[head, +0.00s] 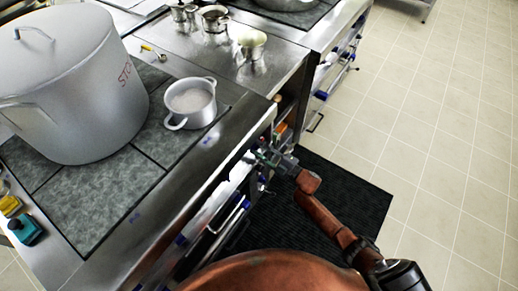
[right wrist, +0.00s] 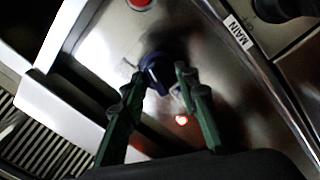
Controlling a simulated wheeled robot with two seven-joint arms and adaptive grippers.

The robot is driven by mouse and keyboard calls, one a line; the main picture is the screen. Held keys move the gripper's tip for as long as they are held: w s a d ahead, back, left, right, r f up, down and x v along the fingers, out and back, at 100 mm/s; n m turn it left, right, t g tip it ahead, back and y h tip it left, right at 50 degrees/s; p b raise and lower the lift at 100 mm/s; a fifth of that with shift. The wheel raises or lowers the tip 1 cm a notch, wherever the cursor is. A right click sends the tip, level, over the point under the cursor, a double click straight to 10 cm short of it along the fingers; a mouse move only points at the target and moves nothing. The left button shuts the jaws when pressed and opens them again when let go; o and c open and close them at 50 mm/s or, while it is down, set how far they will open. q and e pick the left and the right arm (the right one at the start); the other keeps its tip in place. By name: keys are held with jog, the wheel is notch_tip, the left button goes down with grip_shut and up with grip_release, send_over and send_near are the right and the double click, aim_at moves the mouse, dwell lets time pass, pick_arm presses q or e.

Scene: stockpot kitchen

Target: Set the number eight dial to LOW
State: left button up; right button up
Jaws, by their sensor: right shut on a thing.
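A dark blue dial (right wrist: 163,72) sits on the steel front panel in the right wrist view, between the green fingertips of my right gripper (right wrist: 156,88). The gripper is shut on this dial. A number or LOW mark for it cannot be read here. In the head view my right gripper (head: 262,157) is at the front panel of the steel range, and the dial cannot be made out there. My left gripper is not in view.
A lit red-orange lamp (right wrist: 181,120), a red button (right wrist: 138,3) and a MAIN label (right wrist: 238,33) are near the dial. A big stockpot (head: 75,85) and a small white pot (head: 190,103) stand on the range. A black mat (head: 345,190) lies on the floor.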

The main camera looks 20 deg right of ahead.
jog(key=shift+w+d, duration=0.1)
jog(key=shift+d, duration=0.1)
jog(key=o, duration=0.9)
jog(key=shift+o, duration=1.2)
jog(key=shift+a, duration=0.1)
jog(key=r+v, duration=0.1)
jog(key=v, duration=1.1)
jog(key=shift+f, duration=0.5)
